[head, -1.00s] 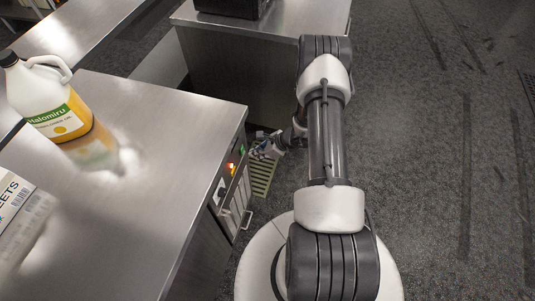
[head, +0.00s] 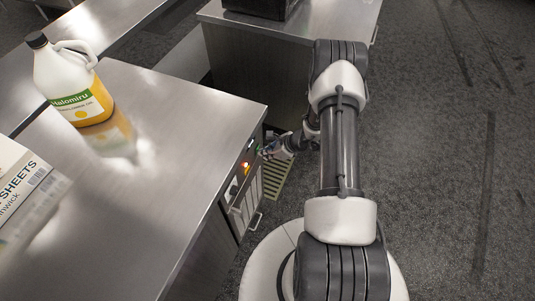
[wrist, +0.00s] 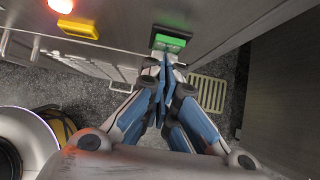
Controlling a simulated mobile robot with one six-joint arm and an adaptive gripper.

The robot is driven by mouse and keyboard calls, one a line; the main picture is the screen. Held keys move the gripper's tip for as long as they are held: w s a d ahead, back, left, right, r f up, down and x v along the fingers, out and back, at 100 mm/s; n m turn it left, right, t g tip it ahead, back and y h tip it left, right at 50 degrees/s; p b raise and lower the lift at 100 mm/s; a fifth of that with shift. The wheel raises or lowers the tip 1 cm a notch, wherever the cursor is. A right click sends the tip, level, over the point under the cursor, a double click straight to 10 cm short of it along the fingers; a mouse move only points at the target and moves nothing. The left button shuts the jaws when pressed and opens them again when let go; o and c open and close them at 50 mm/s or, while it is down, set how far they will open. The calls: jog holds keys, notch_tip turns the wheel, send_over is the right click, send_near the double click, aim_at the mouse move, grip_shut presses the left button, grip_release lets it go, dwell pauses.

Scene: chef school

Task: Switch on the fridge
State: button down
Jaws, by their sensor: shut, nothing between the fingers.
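The fridge front (head: 247,190) is the metal face under the near counter, with a control panel along its upper part. The panel has a green switch in a dark frame (wrist: 171,40), a glowing red-orange light (wrist: 61,5) and a yellow part (wrist: 78,28). The light also shows in the head view (head: 245,165). My gripper (wrist: 164,60) is shut and empty, its blue fingers together. Its tips are just below the green switch in the wrist view; whether they touch it I cannot tell. In the head view my gripper (head: 268,151) is close beside the panel.
The steel counter (head: 175,190) carries a yellow jug (head: 72,80) and a white box (head: 20,190). Another counter (head: 290,30) stands beyond. A floor grate (wrist: 208,92) lies below the gripper. The floor (head: 440,160) to the right is open.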

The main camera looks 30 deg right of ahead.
jog(key=shift+r, duration=0.1)
jog(key=shift+r+p, duration=0.4)
jog(key=shift+r, duration=0.35)
